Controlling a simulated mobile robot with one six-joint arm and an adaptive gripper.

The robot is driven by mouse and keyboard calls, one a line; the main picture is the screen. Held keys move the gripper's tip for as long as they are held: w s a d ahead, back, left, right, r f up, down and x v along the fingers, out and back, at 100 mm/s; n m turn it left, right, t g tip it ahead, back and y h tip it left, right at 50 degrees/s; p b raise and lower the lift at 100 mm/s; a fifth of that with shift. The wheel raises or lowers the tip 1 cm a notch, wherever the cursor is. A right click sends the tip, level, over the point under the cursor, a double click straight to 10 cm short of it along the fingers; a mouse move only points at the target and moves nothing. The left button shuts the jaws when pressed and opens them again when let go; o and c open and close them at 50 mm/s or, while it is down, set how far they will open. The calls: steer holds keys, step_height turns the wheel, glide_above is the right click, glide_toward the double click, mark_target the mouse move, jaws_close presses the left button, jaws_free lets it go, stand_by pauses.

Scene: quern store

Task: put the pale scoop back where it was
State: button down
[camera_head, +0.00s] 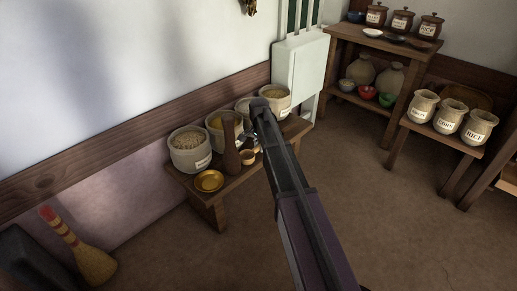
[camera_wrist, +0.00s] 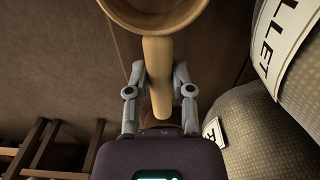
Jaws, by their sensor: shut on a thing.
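The pale scoop (camera_wrist: 158,50) is in the wrist view, with its round bowl at the top edge and its handle pointing down toward me. My gripper (camera_wrist: 160,70) is shut on the handle, one grey finger on each side. In the head view a small tan bowl (camera_head: 248,157), seemingly the scoop's, shows beside my arm above the low bench (camera_head: 207,199). My fingers are hard to make out there. A jar labelled MILLET (camera_wrist: 290,85) stands close at the right of the wrist view. Whether the scoop touches anything is unclear.
Grain jars (camera_head: 189,159) line the bench against the wall. Labelled jars (camera_head: 451,119) stand on a low table at right. The floor (camera_head: 375,210) between is clear.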

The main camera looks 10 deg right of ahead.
mark_target(259, 146)
steer(key=shift+f, duration=0.15)
steer(key=shift+c, duration=2.4)
jaws_free()
steer(key=shift+r, duration=0.2)
step_height(259, 146, up, 12)
steer(key=p, duration=1.2)
steer(key=s+n, duration=1)
steer(key=s, duration=1.9)
steer(key=shift+n, duration=0.4)
steer(key=shift+a, duration=0.1)
